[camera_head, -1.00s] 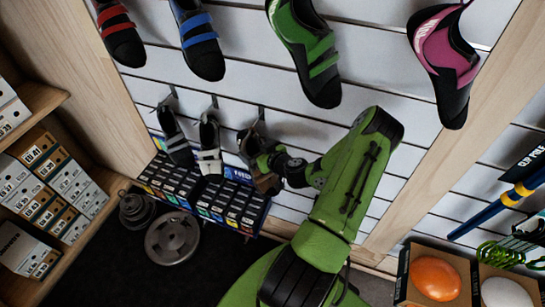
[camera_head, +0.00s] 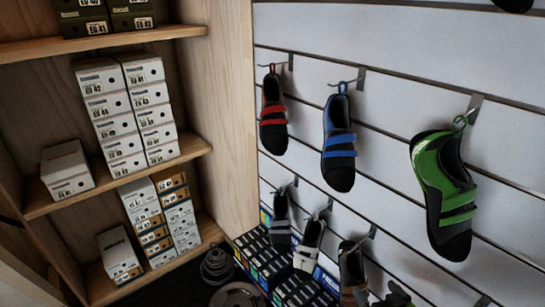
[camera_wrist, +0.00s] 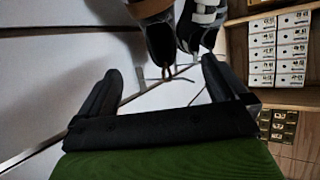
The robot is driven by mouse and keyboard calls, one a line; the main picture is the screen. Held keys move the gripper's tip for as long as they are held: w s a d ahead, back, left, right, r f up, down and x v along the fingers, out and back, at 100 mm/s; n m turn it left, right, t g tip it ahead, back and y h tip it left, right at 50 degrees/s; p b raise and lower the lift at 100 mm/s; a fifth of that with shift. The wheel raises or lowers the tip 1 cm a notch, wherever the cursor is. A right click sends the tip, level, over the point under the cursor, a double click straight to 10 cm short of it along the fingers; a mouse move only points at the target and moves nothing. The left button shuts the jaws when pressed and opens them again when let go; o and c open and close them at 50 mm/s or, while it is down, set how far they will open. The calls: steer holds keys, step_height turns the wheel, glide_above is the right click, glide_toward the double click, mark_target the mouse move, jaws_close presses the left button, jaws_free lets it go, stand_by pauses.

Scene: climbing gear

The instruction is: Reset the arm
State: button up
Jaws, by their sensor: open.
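My gripper (camera_wrist: 160,72) shows in the wrist view with its two black fingers spread apart and nothing between them. Beyond the fingertips hang a brown-toned shoe (camera_wrist: 158,38) and a grey and white shoe (camera_wrist: 203,14), both apart from the fingers. A metal hook on the wall panel shows behind the gap between the fingers. In the head view the arm is almost wholly out of the picture; a dark shape at the bottom edge may be part of it.
In the head view, red (camera_head: 273,115), blue (camera_head: 338,145) and green (camera_head: 445,195) shoes hang on the slatted wall. Below hang a grey shoe (camera_head: 282,220), a white-strapped shoe (camera_head: 309,245) and a brownish shoe (camera_head: 352,268). Shelves (camera_head: 105,45) with shoe boxes stand left.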

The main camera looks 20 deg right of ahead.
steer(key=w+a+r+n+g+y, duration=0.2)
steer(key=a+r+n+g+y, duration=0.15)
steer(key=a, duration=0.35)
steer(key=w+a+r+n+g+y, duration=0.2)
steer(key=a+n+g+y, duration=0.15)
steer(key=a, duration=0.35)
steer(key=s+a+r+m+h, duration=0.2)
steer(key=s+a+r, duration=0.3)
steer(key=r, duration=0.4)
steer(key=s+a+r+m+h, duration=0.2)
steer(key=s+a+r, duration=0.4)
steer(key=r, duration=0.3)
steer(key=shift+s+a+r+m+g+h, duration=0.25)
steer(key=shift+a+r+m+g+h, duration=0.05)
steer(key=shift+a+r+g, duration=0.1)
